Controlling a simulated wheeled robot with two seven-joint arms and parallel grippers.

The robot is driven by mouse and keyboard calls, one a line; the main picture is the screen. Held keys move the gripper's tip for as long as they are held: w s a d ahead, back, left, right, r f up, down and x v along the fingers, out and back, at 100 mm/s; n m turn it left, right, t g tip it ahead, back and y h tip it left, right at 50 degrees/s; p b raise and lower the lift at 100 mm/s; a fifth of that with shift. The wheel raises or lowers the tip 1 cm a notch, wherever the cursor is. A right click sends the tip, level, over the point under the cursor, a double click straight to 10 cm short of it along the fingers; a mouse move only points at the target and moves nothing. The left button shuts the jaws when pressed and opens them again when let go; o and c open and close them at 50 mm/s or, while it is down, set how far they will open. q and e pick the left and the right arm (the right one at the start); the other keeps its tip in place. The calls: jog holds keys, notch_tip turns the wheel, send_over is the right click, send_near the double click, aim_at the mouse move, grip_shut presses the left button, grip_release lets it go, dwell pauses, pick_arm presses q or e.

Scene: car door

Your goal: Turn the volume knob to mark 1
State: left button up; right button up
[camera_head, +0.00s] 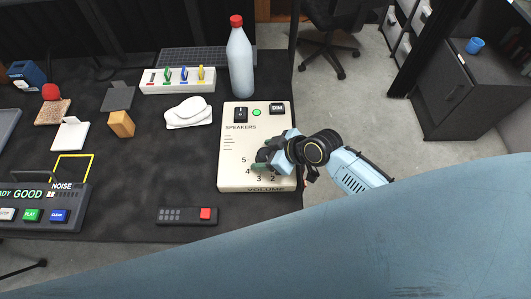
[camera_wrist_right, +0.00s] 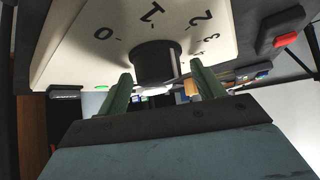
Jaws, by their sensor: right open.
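The pale speaker panel (camera_head: 232,145) lies on the dark table, with a volume scale at its near end. The black volume knob (camera_wrist_right: 155,62) stands out from the panel in the right wrist view, with the numbers 0, 1, 2 and 3 around it. My right gripper (camera_head: 262,166) is over the knob and hides much of it in the head view. In the wrist view its green fingers (camera_wrist_right: 163,84) are open, one on each side of the knob, with gaps visible. My left gripper is not in view.
A bottle with a red cap (camera_head: 240,60) stands behind the panel. A dark remote with a red button (camera_head: 187,216) lies in front to the left. The table's right edge is close to the panel.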

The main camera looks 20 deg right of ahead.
jog(key=shift+a+f, duration=0.1)
jog(key=shift+c, duration=0.4)
jog(key=c, duration=0.9)
jog(key=shift+w+f+n+g+y+b, duration=0.15)
jog(key=shift+n+g+y+b, duration=0.35)
jog(key=shift+n+b, duration=0.55)
jog(key=n+g+y+b, duration=0.1)
jog(key=n+g+b, duration=0.1)
jog(key=n+b, duration=0.1)
jog(key=shift+g+b, duration=0.4)
jog(key=shift+b, duration=0.35)
jog(key=shift+n, duration=0.45)
jog(key=shift+n+g+b, duration=0.6)
jog(key=shift+g+b, duration=0.1)
jog(key=shift+b, duration=0.2)
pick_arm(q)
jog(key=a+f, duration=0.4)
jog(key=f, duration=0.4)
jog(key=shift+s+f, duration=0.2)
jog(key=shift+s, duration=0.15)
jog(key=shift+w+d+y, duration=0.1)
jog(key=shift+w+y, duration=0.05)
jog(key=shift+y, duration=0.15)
